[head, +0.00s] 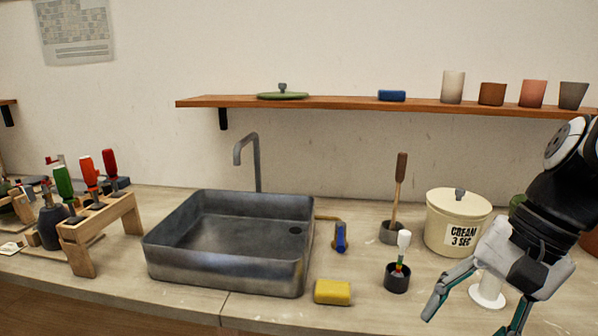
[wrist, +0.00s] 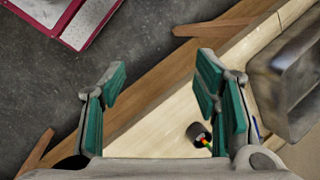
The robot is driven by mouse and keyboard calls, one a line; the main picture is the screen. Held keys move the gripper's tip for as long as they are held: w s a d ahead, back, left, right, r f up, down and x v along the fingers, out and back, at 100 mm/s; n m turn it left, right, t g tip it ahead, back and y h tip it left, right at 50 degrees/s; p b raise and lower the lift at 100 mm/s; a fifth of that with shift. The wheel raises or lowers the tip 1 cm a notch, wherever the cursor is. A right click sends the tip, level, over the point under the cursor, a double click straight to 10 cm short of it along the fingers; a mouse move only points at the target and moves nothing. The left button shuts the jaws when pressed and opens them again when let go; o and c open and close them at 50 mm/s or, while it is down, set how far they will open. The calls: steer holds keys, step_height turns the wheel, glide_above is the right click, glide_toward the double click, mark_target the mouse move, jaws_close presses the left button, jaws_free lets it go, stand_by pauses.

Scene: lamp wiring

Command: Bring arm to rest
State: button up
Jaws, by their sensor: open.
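My gripper (head: 468,321) is at the right of the head view, above the counter's front right part, pointing down and to the left. Its two fingers are spread apart with nothing between them. In the wrist view my gripper (wrist: 162,76) shows its green-padded fingers wide open and empty. Below them are the counter's front edge and the dark floor. The right end of my arm is cut off by the picture's edge.
Near my gripper stand a cream crock (head: 450,238), a dark cup (head: 397,281) with a white-topped tool, and a white stand (head: 487,293), partly hidden. A yellow sponge (head: 333,292) lies by the grey sink (head: 200,265). A wooden shelf (head: 340,102) hangs above.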

steer(key=s+a+r+n+t+h+p, duration=0.3)
steer(key=s+a+r+n+h, duration=0.1)
steer(key=n, duration=0.5)
steer(key=shift+s+a+r+t, duration=0.3)
steer(key=shift+s+a+r, duration=0.15)
steer(key=shift+s, duration=0.9)
